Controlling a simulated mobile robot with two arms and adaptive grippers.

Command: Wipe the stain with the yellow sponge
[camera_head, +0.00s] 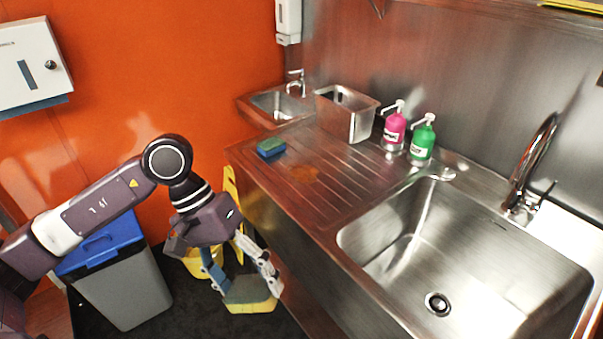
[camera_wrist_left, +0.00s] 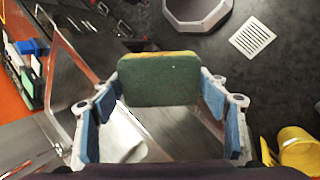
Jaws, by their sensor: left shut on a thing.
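My left gripper (camera_head: 247,283) is shut on the yellow sponge (camera_head: 252,306), which has a dark green scouring side. It holds the sponge in the air in front of the counter's front edge, lower left of the stain. In the left wrist view the sponge (camera_wrist_left: 160,82) sits between the two blue-padded fingers, green side facing the camera. The stain (camera_head: 303,173) is a brownish-orange patch on the ribbed steel drainboard (camera_head: 340,185). My right gripper is in neither view.
A blue and green sponge (camera_head: 270,147) lies on the drainboard behind the stain. A steel container (camera_head: 346,115), a pink bottle (camera_head: 394,130) and a green bottle (camera_head: 422,143) stand at the back. The large sink (camera_head: 465,250) is at right. A grey bin (camera_head: 125,290) stands left.

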